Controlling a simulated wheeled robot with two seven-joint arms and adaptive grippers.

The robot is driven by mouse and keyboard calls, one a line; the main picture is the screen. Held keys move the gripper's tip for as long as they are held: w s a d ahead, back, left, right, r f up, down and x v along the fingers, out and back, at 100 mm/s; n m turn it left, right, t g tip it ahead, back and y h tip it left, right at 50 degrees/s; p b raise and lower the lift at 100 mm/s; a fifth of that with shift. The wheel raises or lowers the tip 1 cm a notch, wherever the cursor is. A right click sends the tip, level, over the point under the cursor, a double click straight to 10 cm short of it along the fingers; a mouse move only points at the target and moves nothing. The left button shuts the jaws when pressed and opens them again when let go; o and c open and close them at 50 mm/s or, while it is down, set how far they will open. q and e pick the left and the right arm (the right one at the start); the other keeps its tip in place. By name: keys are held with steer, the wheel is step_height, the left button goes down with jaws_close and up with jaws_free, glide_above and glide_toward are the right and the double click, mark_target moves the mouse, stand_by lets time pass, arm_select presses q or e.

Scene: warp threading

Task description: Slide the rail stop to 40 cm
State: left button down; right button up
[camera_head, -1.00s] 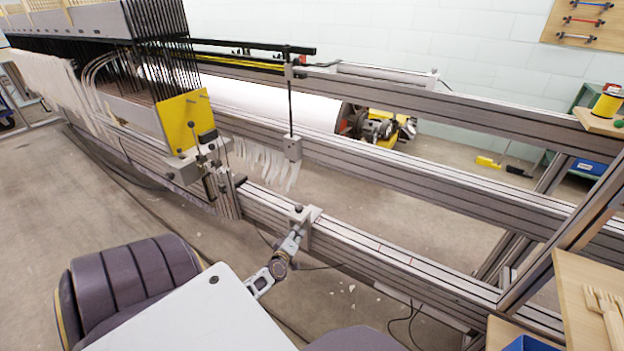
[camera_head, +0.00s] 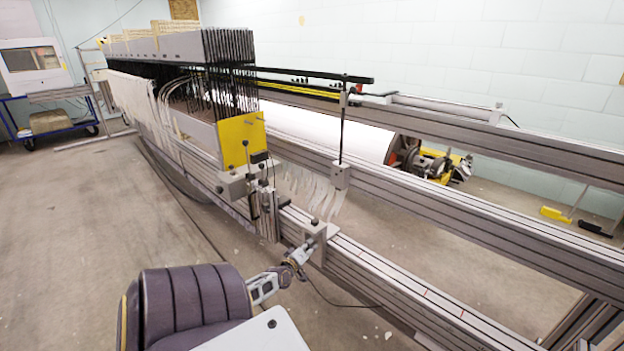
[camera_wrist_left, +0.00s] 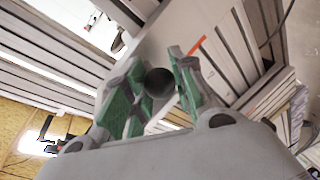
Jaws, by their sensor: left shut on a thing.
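The rail stop (camera_head: 316,236) is a grey block with a small dark knob on top, sitting on the lower front rail (camera_head: 400,290). My left gripper (camera_head: 303,253) reaches it from the near side and is shut on it. In the left wrist view, the green-padded fingers (camera_wrist_left: 155,90) stand on either side of a dark round knob (camera_wrist_left: 159,82) on the stop. Thin red marks show on the rail's top to the right of the stop. I cannot read any scale numbers. My right gripper is out of view.
The grey unit with levers (camera_head: 264,205) stands on the rail just left of the stop, below a yellow plate (camera_head: 240,140). The rail to the right is clear.

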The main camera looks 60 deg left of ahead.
arm_select(q)
steer(key=c, duration=1.1)
jaws_free()
steer(key=shift+c, duration=0.2)
steer(key=v, duration=1.2)
steer(key=shift+r, duration=0.1)
